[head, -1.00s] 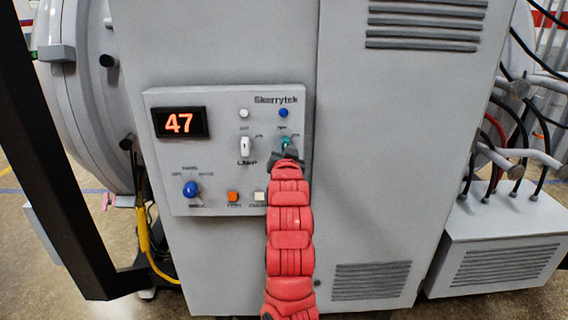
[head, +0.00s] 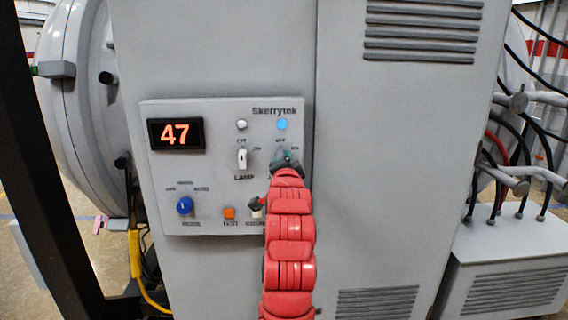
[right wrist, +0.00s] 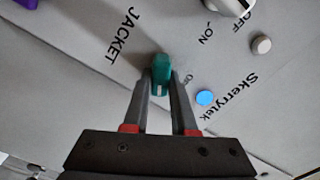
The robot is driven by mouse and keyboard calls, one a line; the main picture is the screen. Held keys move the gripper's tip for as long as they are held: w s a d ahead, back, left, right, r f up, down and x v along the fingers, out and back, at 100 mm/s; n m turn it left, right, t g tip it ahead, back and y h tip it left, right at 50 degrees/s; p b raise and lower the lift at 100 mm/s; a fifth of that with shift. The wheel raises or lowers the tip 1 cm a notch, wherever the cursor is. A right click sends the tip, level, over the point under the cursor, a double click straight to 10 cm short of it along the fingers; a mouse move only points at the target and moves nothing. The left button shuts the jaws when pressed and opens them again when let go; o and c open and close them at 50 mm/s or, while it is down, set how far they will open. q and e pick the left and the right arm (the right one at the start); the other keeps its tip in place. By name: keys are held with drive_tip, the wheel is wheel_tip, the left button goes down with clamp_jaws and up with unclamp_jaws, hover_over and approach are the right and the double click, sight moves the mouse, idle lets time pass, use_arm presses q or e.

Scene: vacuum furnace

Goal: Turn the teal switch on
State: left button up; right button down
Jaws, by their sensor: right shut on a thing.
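The teal switch (head: 287,156) is a small knob above the JACKET label on the grey control panel (head: 217,108). In the right wrist view the teal switch (right wrist: 161,70) sits between the two fingertips of my right gripper (right wrist: 162,82). My right gripper (head: 286,163) is shut on it and covers much of it in the head view. The exact angle of the knob is hard to read. The round blue lamp (head: 282,124) above it glows bright blue; it also shows lit in the right wrist view (right wrist: 204,97). My left gripper is not in view.
The white LAMP switch (head: 242,159) is just left of the teal one, with an unlit white lamp (head: 241,125) above. A blue knob (head: 184,206), an orange button (head: 229,213) and a display (head: 175,134) reading 47 share the panel.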

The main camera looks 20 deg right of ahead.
idle(0.5)
drive_tip(key=c, duration=0.7)
unclamp_jaws()
drive_tip(key=b+v, duration=0.6)
drive_tip(key=v, duration=1.1)
drive_tip(key=shift+s, duration=0.25)
drive_tip(key=shift+r, duration=0.1)
drive_tip(key=shift+w, duration=0.1)
